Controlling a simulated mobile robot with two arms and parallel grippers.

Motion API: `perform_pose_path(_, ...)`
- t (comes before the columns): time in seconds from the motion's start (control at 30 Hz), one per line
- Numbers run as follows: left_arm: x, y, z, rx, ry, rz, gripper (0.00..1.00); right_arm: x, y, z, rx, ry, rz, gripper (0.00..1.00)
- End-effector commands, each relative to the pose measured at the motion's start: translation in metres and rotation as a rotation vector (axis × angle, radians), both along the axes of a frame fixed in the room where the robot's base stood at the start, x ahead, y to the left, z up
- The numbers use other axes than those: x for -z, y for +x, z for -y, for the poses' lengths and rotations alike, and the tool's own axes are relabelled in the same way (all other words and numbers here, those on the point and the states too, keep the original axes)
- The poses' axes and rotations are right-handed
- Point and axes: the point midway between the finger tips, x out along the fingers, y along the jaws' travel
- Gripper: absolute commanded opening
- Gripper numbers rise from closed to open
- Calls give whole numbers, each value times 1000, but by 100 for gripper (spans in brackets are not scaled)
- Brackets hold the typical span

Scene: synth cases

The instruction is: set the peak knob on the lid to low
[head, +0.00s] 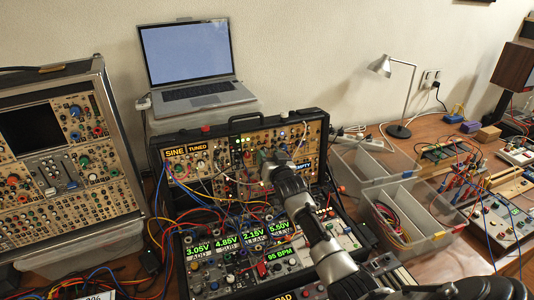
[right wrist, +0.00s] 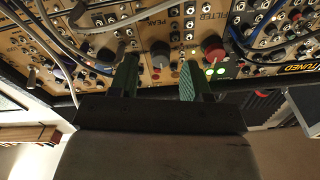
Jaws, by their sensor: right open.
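The lid (head: 219,131) of the black synth case stands open at the back and holds tan module panels. My right arm reaches up to it, and my right gripper (head: 277,163) is in front of the panels. In the right wrist view the gripper (right wrist: 157,68) is open, its two green-padded fingers apart. A dark round knob (right wrist: 160,50), close to the PEAK label, lies between and just beyond the fingertips. I cannot tell whether a finger touches it, nor read its pointer setting. In the head view the arm and gripper hide this knob. My left gripper is not in view.
A red knob (right wrist: 213,47) near the FILTER label is just right of the right finger. Patch cables (head: 225,205) cross the panels. A laptop (head: 195,75) stands behind the lid. Clear bins (head: 440,238) stand right of the case, and a second synth case (head: 60,150) is left.

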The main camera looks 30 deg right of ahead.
Motion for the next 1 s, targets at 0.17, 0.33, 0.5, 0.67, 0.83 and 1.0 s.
perform_pose_path(0.17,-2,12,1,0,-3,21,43,0,14,3,0,1,0,48)
perform_pose_path(0.33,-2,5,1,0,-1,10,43,1,18,4,0,0,-2,48)
perform_pose_path(0.5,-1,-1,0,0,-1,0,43,1,19,4,0,0,-2,48)
perform_pose_path(0.67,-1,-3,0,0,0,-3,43,1,19,4,0,0,-1,34)
perform_pose_path(0.83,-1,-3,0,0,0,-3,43,1,18,4,0,0,-1,8)
perform_pose_path(1.0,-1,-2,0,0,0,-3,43,1,18,4,0,-2,-2,0)
